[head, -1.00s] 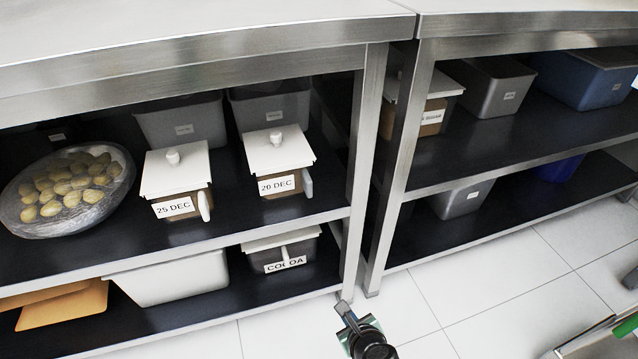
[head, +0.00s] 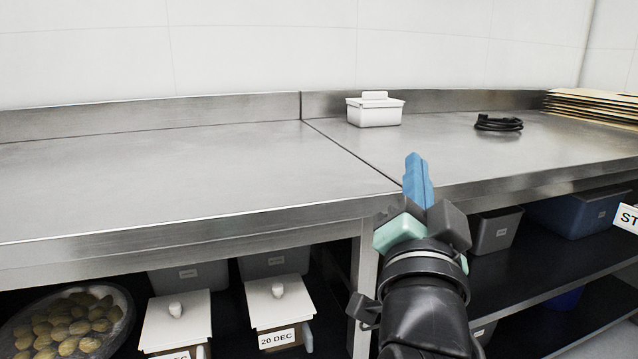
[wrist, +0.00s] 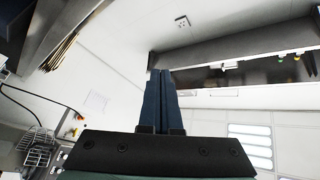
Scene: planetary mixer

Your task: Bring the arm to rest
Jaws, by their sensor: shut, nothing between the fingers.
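My gripper (head: 417,180) stands up in front of the steel counter's front edge in the head view, its blue fingers pointing up and away. In the wrist view the two dark blue fingers of my gripper (wrist: 159,95) lie side by side, shut with nothing between them. The fingers touch nothing that I can see.
The steel counter (head: 180,180) is mostly bare. On it are a white lidded box (head: 374,112), a coiled black cable (head: 498,122) and a stack of flat sheets (head: 595,105). Below, the shelf holds two lidded bins (head: 175,322) (head: 279,305) and a bowl (head: 70,325).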

